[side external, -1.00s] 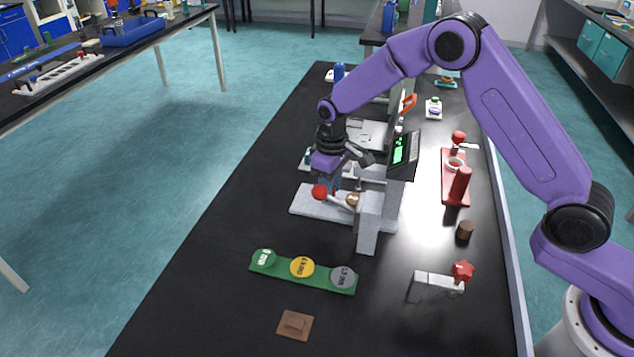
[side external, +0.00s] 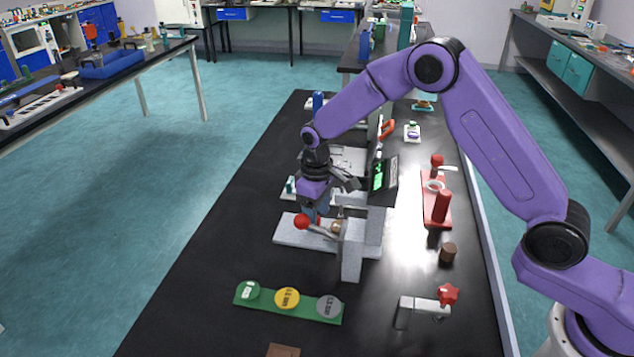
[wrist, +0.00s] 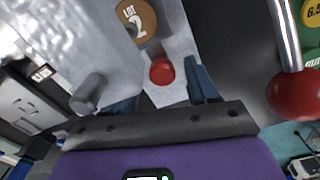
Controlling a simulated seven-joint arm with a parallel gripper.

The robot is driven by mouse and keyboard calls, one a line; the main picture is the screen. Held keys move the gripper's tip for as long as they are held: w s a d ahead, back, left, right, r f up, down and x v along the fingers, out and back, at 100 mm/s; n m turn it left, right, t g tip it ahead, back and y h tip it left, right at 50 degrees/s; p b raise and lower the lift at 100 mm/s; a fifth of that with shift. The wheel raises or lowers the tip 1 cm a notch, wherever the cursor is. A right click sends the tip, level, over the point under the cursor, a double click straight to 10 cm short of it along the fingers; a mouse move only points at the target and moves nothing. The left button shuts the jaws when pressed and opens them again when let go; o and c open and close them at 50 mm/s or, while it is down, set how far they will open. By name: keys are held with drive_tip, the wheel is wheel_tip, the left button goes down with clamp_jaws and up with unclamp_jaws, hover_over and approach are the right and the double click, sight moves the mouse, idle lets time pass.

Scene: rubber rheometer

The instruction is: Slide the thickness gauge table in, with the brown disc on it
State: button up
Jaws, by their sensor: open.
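The brown disc (wrist: 137,20), marked "LOT 2", lies flat on the pale slide table of the thickness gauge (wrist: 178,47) in the wrist view. A red knob (wrist: 162,71) stands at the near end of that table. My gripper (wrist: 165,88) is open, with one blue finger on each side of the knob; I cannot tell whether either touches it. In the side view my gripper (side external: 312,213) is low over the grey gauge base (side external: 290,232), and the arm and gauge parts hide most of the table.
A lever with a red ball (wrist: 295,95) stands close to the right of my gripper in the wrist view. A lit display (side external: 383,175) rises behind the gauge. A red stand (side external: 439,205) and brown cylinder (side external: 448,252) are right.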

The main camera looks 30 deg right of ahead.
wheel_tip(320, 180, up, 17)
drive_tip(key=shift+f, duration=0.2)
idle(0.6)
drive_tip(key=s+d+n, duration=0.2)
drive_tip(key=s+n, duration=0.1)
drive_tip(key=s, duration=1.5)
drive_tip(key=s+d+f+n, duration=0.1)
drive_tip(key=s+d, duration=0.4)
drive_tip(key=s, duration=0.4)
drive_tip(key=s+d+f+n, duration=0.2)
drive_tip(key=s+d, duration=0.3)
drive_tip(key=s, duration=0.5)
drive_tip(key=shift+d+n, duration=0.3)
drive_tip(key=shift+d, duration=0.05)
